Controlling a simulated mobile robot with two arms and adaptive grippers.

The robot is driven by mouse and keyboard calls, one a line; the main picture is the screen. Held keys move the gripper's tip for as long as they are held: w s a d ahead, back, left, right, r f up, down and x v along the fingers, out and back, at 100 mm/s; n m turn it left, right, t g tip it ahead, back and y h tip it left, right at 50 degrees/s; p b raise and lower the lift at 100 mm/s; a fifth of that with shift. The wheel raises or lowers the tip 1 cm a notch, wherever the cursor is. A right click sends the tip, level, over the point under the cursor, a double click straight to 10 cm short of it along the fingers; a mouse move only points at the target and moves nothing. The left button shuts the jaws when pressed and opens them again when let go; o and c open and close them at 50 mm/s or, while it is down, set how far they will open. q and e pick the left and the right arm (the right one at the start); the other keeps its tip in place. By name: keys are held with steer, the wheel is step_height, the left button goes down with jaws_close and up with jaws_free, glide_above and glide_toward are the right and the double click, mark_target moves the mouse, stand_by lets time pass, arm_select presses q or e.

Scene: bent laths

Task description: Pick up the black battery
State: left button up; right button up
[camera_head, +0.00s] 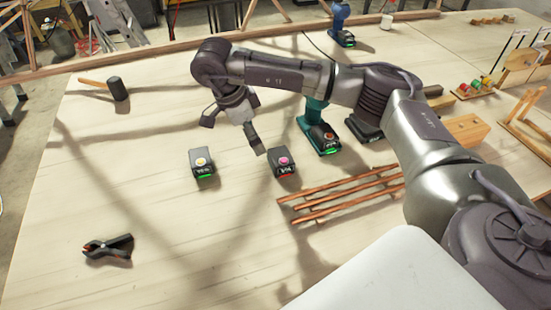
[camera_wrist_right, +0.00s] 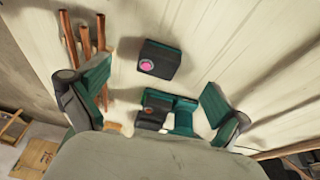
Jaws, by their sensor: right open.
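Two black batteries lie apart on the wooden table: one with a yellow-orange button and a green light (camera_head: 203,167), and one with a pink button and a reddish light (camera_head: 284,166). The pink-button battery (camera_wrist_right: 159,61) also shows in the right wrist view, beyond and between the finger ends. My right gripper (camera_head: 233,133) is open and empty, above the table behind the batteries; its spread fingers also show in the wrist view (camera_wrist_right: 156,82). One finger end appears close to the pink-button battery in the head view, but contact cannot be told. My left gripper is out of view.
A teal drill (camera_head: 312,123) with a battery on its base stands just right of the pink-button battery. Copper-brown laths (camera_head: 345,196) lie in front of it. A black clamp (camera_head: 108,248) and a mallet (camera_head: 117,88) lie at left. The table's left middle is clear.

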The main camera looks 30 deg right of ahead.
mark_target(280, 155)
steer(key=shift+h, duration=0.6)
steer(key=d+f, duration=0.3)
steer(key=f, duration=0.1)
steer(key=d+f, duration=0.2)
steer(key=shift+s+d, duration=0.35)
steer(key=p+x, duration=0.2)
steer(key=x, duration=0.3)
steer(key=shift+a+p, duration=0.1)
steer(key=shift+p, duration=0.25)
steer(key=shift+f, duration=0.25)
steer(key=c, duration=1.2)
steer(key=shift+c, duration=0.7)
steer(key=shift+r, duration=0.1)
